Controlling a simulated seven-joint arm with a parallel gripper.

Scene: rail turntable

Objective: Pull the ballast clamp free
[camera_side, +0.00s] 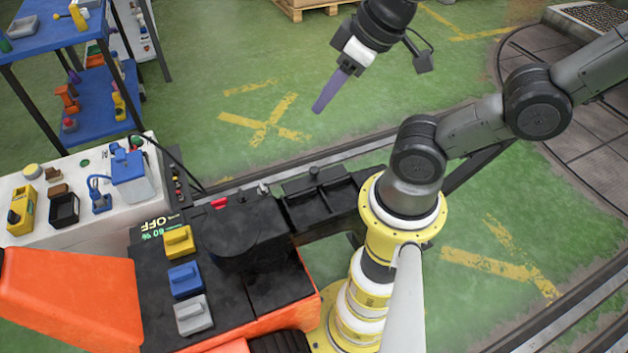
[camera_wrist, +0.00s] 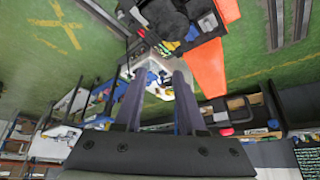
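My gripper (camera_side: 318,108) hangs in the air over the green floor in the side view, well away from the bench and the console. In the wrist view its two purple fingers (camera_wrist: 159,72) stand apart with nothing between them. I cannot tell for sure which thing is the ballast clamp. A blue clamp-like tool (camera_side: 100,195) stands on the white bench (camera_side: 60,236) at left. Yellow (camera_side: 178,241), blue (camera_side: 185,279) and grey (camera_side: 193,314) handled blocks sit in a row on the black console (camera_side: 160,315).
On the bench are a yellow device (camera_side: 20,212), a black open box (camera_side: 64,209) and a blue box (camera_side: 130,178). A blue shelf rack (camera_side: 88,100) stands behind. An orange panel (camera_side: 70,295) flanks the console. The floor below my gripper is clear.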

